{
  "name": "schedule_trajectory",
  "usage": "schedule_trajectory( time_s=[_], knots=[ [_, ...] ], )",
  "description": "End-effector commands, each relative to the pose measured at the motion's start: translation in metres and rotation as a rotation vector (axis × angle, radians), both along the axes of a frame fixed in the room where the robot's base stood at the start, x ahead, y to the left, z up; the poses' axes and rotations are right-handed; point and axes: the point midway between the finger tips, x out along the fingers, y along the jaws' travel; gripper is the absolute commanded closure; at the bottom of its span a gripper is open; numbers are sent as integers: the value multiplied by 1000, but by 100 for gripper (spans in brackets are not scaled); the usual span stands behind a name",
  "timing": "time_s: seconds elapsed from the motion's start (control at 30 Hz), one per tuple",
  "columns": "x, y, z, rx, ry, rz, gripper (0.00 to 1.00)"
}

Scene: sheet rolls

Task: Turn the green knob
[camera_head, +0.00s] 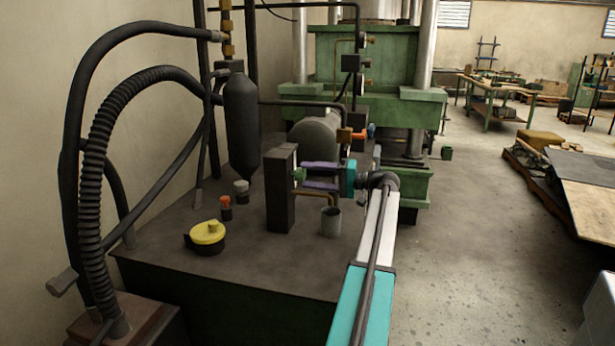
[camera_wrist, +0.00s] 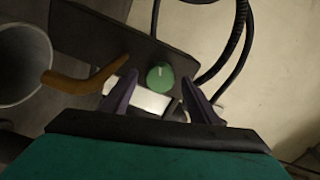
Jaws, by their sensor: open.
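The green knob (camera_wrist: 160,77) shows in the wrist view as a round cap with a small pale mark, close to the face of a dark upright block (camera_wrist: 90,35). In the head view the knob (camera_head: 299,174) is a small green shape on the right side of the dark block (camera_head: 281,190). My gripper (camera_wrist: 156,92) is open, with its two purple fingers on either side of the knob in the wrist view. In the head view my gripper (camera_head: 308,177) points left at the block. I cannot tell whether the fingers touch the knob.
A brown bent handle (camera_wrist: 85,78) and a grey open cylinder (camera_wrist: 22,65) lie left of the knob in the wrist view. The cylinder (camera_head: 330,222) stands on the dark tabletop (camera_head: 270,255). A yellow-lidded pot (camera_head: 207,233) and black hoses (camera_head: 95,180) are further left.

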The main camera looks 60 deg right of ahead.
Motion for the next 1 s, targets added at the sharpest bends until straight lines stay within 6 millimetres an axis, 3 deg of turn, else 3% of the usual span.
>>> schedule_trajectory(
  time_s=[0.6,0.8,1.0],
  knots=[
    [-91,-31,0,0,-1,-4,44],
    [-110,-36,0,0,-1,-3,44],
    [-115,-37,0,0,-1,-2,44]
  ],
)
